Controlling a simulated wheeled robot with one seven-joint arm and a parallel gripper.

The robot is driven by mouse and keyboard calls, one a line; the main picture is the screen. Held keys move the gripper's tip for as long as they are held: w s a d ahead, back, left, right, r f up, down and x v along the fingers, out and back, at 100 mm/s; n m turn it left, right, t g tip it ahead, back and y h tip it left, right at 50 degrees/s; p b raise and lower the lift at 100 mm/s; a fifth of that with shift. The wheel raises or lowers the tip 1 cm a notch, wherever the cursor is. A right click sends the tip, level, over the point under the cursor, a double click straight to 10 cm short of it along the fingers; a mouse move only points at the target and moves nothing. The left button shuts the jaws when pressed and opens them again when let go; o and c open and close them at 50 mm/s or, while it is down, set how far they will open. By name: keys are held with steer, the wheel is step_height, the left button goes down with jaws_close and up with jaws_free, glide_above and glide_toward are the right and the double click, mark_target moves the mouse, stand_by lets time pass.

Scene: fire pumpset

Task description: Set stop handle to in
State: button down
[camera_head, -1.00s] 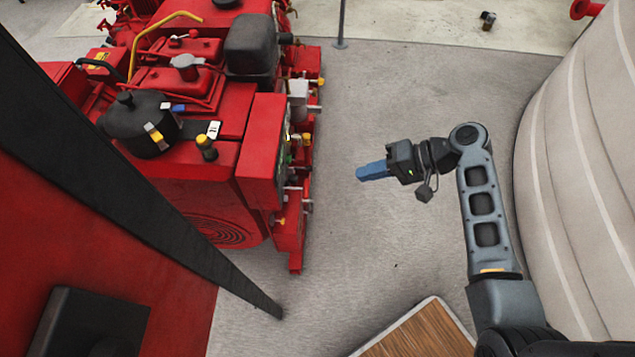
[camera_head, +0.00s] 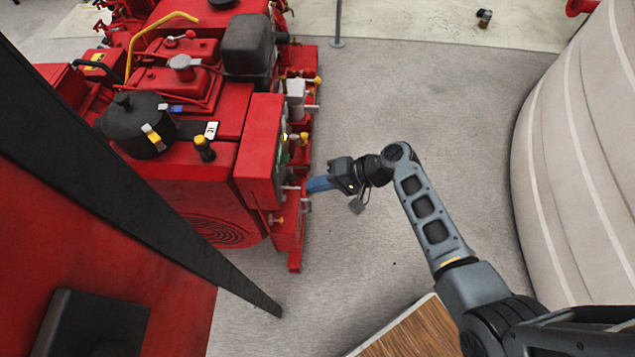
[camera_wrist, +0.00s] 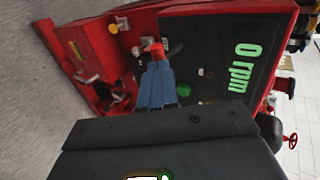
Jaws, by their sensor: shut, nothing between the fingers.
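The red pumpset (camera_head: 262,150) stands to the left of my arm in the head view, with small handles and knobs along its right side. My gripper (camera_head: 309,186) has its blue fingers shut and empty, with the tips close to that side. In the wrist view, the shut fingertips (camera_wrist: 157,66) point at the panel face, and a red knob (camera_wrist: 156,47) shows right at their ends. I cannot tell whether they touch it. No readable label shows which knob is the stop handle, and its in or out position is unclear.
A dark panel with a green "0 rpm" display (camera_wrist: 241,65) is right of the fingers in the wrist view. A light handle (camera_wrist: 118,25) protrudes beyond them. Grey floor (camera_head: 420,110) is clear right of the pumpset. A large pale curved tank (camera_head: 580,150) stands at right.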

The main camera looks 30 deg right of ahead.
mark_target(294, 188)
steer(key=shift+w+a, duration=0.45)
steer(key=shift+a, duration=0.2)
steer(key=shift+w+a, duration=0.4)
steer(key=shift+a, duration=0.3)
